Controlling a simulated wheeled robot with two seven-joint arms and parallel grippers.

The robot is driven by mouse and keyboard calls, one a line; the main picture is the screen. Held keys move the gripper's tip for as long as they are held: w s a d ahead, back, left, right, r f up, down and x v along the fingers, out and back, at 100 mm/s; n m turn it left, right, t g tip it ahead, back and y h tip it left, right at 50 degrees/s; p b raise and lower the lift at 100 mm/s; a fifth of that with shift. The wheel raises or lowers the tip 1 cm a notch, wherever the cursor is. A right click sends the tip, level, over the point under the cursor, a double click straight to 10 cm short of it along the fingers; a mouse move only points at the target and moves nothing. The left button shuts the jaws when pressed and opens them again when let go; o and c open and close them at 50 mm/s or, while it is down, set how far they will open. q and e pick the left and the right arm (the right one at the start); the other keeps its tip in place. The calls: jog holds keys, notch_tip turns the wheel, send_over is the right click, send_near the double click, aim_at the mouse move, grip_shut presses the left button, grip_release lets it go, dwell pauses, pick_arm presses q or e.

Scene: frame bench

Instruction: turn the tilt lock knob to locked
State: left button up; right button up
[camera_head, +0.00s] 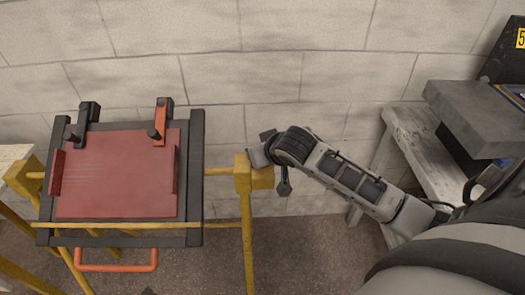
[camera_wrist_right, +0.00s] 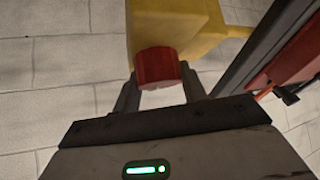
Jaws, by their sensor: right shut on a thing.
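The tilt lock knob (camera_wrist_right: 157,67) is a short red cylinder on a yellow block in the right wrist view. My right gripper (camera_wrist_right: 160,90) has one finger on each side of the knob and is shut on it. In the head view the gripper (camera_head: 260,156) is at the yellow block (camera_head: 253,176) at the right end of the frame's bar, and the knob is hidden there. The red panel (camera_head: 115,190) sits in a dark tilting frame (camera_head: 196,170), left of the block. I cannot read a locked mark. My left gripper is not in view.
Two clamps, one black (camera_head: 86,118) and one orange (camera_head: 161,121), sit on the frame's top edge. An orange handle (camera_head: 116,267) hangs below it. A pale wooden bench (camera_head: 412,130) with grey equipment (camera_head: 478,112) stands at the right. A block wall is behind.

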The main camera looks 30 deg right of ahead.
jog(key=m+g+h, duration=0.1)
jog(key=m+h, duration=0.1)
jog(key=m, duration=0.1)
jog(key=m+g+h, duration=0.1)
jog(key=m+h, duration=0.1)
jog(key=m, duration=0.1)
jog(key=shift+a+h, duration=0.1)
jog(key=shift+h, duration=0.2)
jog(key=m+g+h, duration=0.2)
jog(key=m+g, duration=0.1)
jog(key=m, duration=0.2)
jog(key=shift+m, duration=0.3)
jog(key=o, duration=1)
jog(key=shift+g+h, duration=0.3)
